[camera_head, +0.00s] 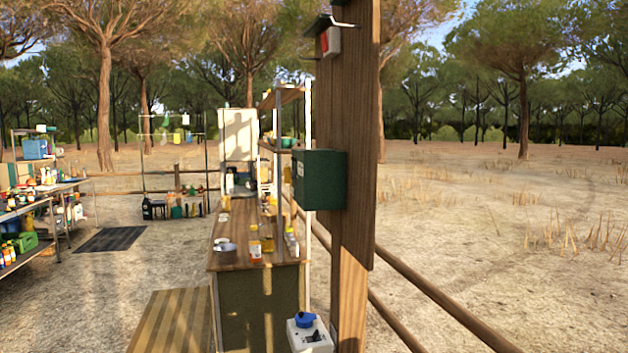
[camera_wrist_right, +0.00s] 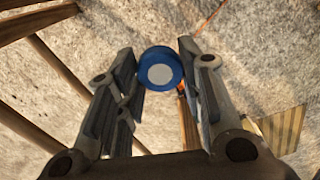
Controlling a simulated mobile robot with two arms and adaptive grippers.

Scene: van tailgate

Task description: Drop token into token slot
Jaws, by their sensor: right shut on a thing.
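In the right wrist view a blue round token (camera_wrist_right: 147,58) with a pale grey-white centre sits between the fingertips. My right gripper (camera_wrist_right: 158,66) is shut on it, with one finger at each side, and holds it above sandy ground. A dark green box (camera_head: 322,181) is mounted on a wooden post in the head view. No slot opening can be made out on it, so I cannot tell if it bears the token slot. Neither of my grippers shows in the head view, and the green box is not visible in the wrist view.
The wooden post (camera_head: 351,130) carries a small red and white device (camera_head: 330,41). A white box with a blue cap (camera_head: 308,334) stands low beside it. A counter (camera_head: 240,262) with bottles stands left of the post. Rail fencing (camera_head: 440,300) runs right, before open sandy ground.

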